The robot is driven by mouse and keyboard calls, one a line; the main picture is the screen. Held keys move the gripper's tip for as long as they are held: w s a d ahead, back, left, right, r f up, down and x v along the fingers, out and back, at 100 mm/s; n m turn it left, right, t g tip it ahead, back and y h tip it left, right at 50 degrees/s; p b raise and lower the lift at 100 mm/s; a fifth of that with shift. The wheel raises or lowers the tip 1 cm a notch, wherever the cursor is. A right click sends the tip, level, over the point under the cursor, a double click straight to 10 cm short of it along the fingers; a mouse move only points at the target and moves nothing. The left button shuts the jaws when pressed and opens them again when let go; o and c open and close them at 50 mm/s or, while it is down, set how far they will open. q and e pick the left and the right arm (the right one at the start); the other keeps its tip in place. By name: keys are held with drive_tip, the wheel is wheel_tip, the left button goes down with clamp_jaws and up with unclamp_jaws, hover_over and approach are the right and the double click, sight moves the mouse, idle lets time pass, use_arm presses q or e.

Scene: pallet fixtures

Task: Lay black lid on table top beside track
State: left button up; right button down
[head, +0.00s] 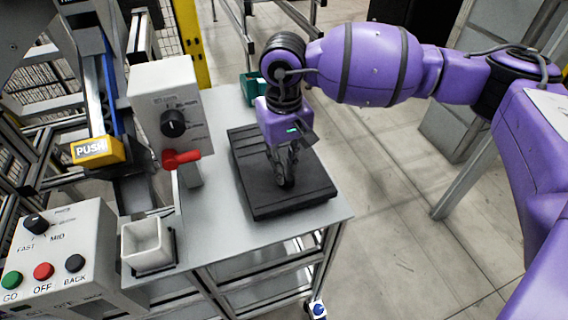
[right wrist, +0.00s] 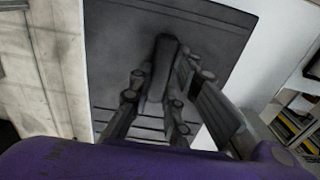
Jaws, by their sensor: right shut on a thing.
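The black lid (head: 305,196) is a flat dark rectangle with ridges. It lies at or just over the grey table top (head: 215,230), near its right edge; I cannot tell whether it touches. My right gripper (head: 286,180) comes down from above and is shut on the lid's raised middle handle. In the right wrist view the lid (right wrist: 215,40) fills the middle, with the fingers on both sides of its handle (right wrist: 162,65). The track (head: 110,100), with blue edging and a yellow PUSH block, runs at the left of the table. My left gripper is not in view.
A grey box with a black knob (head: 170,95) and red lever (head: 182,158) stands left of the lid. A white open bin (head: 148,245) and a button panel (head: 60,255) are at front left. A green container (head: 252,86) is behind. Bare table lies in front of the lid.

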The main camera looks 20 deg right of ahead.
drive_tip(key=shift+w+f, duration=0.1)
drive_tip(key=shift+f, duration=0.4)
drive_tip(key=shift+f, duration=0.15)
drive_tip(key=c, duration=1.6)
unclamp_jaws()
drive_tip(key=shift+c, duration=0.2)
wheel_tip(320, 180, up, 12)
drive_tip(key=shift+b, duration=0.35)
